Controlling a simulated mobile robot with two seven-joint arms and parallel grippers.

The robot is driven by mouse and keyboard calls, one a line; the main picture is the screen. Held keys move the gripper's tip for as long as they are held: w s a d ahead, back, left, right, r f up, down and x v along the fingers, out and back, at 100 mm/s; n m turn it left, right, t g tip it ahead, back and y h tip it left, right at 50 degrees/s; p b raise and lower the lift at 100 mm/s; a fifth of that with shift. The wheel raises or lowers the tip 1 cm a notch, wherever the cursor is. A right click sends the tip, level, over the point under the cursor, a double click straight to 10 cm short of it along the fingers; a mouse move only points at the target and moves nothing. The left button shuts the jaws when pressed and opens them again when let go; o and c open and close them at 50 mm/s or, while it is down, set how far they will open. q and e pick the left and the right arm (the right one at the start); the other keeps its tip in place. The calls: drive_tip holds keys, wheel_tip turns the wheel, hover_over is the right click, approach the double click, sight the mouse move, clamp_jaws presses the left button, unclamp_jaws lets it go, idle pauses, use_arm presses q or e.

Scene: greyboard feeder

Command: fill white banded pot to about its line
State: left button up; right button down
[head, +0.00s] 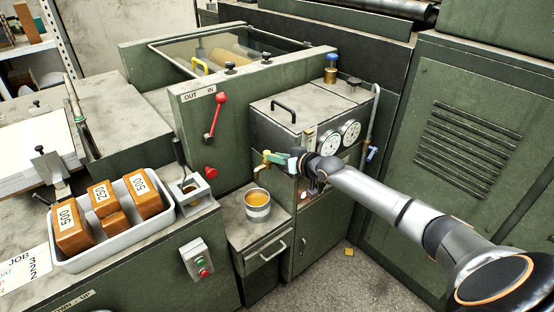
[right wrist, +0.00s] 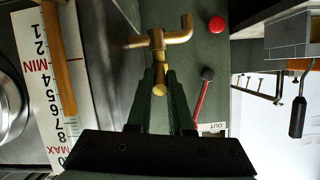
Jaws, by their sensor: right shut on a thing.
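The white banded pot (head: 258,212) stands on the low grey-topped cabinet, upright, below the brass tap (head: 268,156). Amber liquid (head: 257,198) shows inside it, fairly high below the rim; I cannot make out its level against the line. No stream between tap and pot is clear. My right gripper (head: 287,162) is at the tap. In the right wrist view its green fingers (right wrist: 160,95) are shut on the tap's brass handle (right wrist: 159,88), with the spout (right wrist: 182,33) beyond. The pot is not seen there. My left gripper is not in view.
A MIN–MAX scale (right wrist: 42,85) stands beside the tap. Two gauges (head: 340,138) are on the machine. A red lever (head: 216,117) is left of the tap. A white tray (head: 118,244) of orange-brown weights lies on the left bench. The floor at front is mostly free.

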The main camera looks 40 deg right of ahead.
drive_tip(key=c, duration=1.1)
unclamp_jaws()
drive_tip(key=shift+w+a+r, duration=0.1)
drive_tip(key=shift+r, duration=0.15)
drive_tip(key=shift+o, duration=1.3)
drive_tip(key=shift+f, duration=0.15)
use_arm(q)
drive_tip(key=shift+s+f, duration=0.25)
use_arm(e)
drive_tip(key=shift+s, duration=0.55)
use_arm(q)
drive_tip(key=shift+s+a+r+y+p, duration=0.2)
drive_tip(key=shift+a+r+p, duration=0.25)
drive_tip(key=shift+p, duration=0.35)
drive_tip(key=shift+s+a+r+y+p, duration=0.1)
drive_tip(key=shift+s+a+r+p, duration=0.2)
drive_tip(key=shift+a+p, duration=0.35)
use_arm(e)
drive_tip(key=v, duration=1.1)
drive_tip(key=shift+s+r, duration=0.2)
drive_tip(key=shift+r, duration=0.1)
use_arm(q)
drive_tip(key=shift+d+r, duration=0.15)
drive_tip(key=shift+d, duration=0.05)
use_arm(e)
drive_tip(key=shift+f, duration=0.1)
